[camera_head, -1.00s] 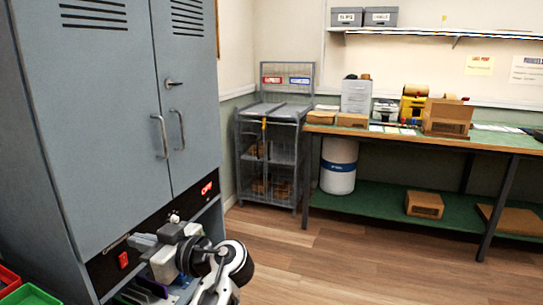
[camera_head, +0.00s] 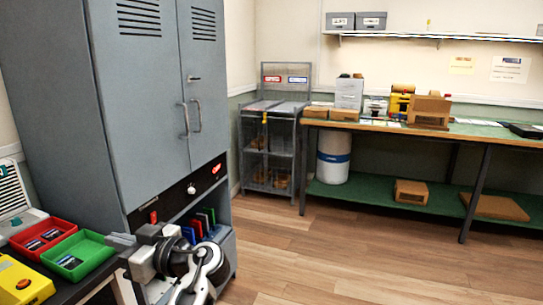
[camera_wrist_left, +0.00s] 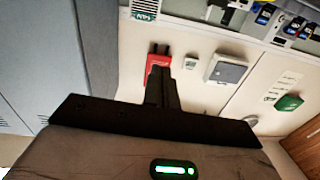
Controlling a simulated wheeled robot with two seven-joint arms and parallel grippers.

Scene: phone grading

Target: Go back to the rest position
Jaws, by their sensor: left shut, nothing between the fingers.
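My left gripper (camera_head: 120,240) is at the lower left of the head view, in front of the grey cabinet's lower part and just right of the green tray. It is shut and empty. In the left wrist view its black fingers (camera_wrist_left: 160,78) are together, with a wall and a red item behind them. My left arm bends at the bottom of the head view. My right gripper is not in view.
The grey cabinet (camera_head: 140,100) stands close behind my left arm. A red tray (camera_head: 22,243) and a green tray (camera_head: 103,252) lie on the dark table at left, beside a yellow device (camera_head: 22,282). The wooden floor (camera_head: 350,240) at right is clear.

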